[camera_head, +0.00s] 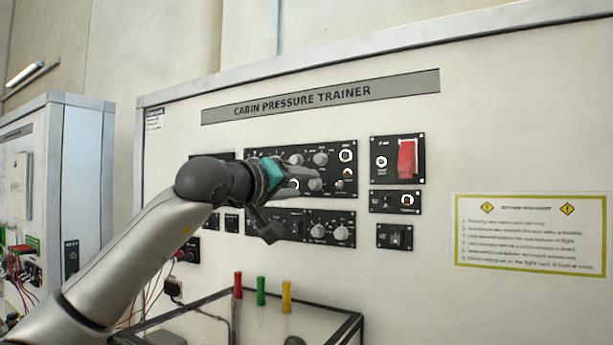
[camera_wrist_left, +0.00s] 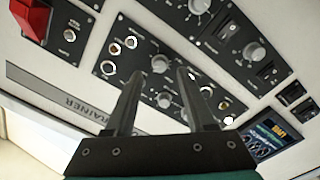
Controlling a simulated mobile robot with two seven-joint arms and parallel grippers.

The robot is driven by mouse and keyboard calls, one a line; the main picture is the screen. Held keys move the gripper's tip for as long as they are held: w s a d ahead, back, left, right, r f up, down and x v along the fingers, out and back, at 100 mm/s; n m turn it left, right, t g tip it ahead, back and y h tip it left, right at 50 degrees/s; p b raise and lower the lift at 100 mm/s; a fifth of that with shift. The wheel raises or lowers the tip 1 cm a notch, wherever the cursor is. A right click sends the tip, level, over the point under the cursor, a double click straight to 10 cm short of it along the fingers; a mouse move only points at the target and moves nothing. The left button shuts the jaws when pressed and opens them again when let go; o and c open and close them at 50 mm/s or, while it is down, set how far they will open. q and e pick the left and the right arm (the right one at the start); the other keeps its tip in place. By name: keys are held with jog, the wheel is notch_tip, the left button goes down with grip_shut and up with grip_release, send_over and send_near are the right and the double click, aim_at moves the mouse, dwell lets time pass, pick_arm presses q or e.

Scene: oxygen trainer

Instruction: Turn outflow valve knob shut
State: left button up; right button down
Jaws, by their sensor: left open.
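The outflow valve knob is one of the grey round knobs on the black control panels, but the labels are too small to tell which. The upper panel has a grey knob (camera_head: 320,159) and others; the lower panel has a pair, one of them at its right (camera_head: 341,232). My left gripper (camera_head: 285,212) is open in front of these panels and hides part of them. In the left wrist view, its two dark fingers (camera_wrist_left: 158,76) are spread, with a small grey knob (camera_wrist_left: 160,63) showing between and just beyond the tips. No contact can be made out. My right gripper is not in view.
A red switch guard (camera_head: 407,158) sits on the panel to the right. A yellow-bordered notice (camera_head: 530,232) is on the board. Below, a dark-framed clear case (camera_head: 335,330) has red, green and yellow handles near it. Another trainer cabinet (camera_head: 75,170) stands at the left.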

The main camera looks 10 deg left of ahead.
aim_at(314, 184)
pick_arm(q)
jog(key=shift+p+x, duration=0.4)
jog(key=shift+x, duration=1.05)
jog(key=shift+c, duration=0.2)
grip_shut()
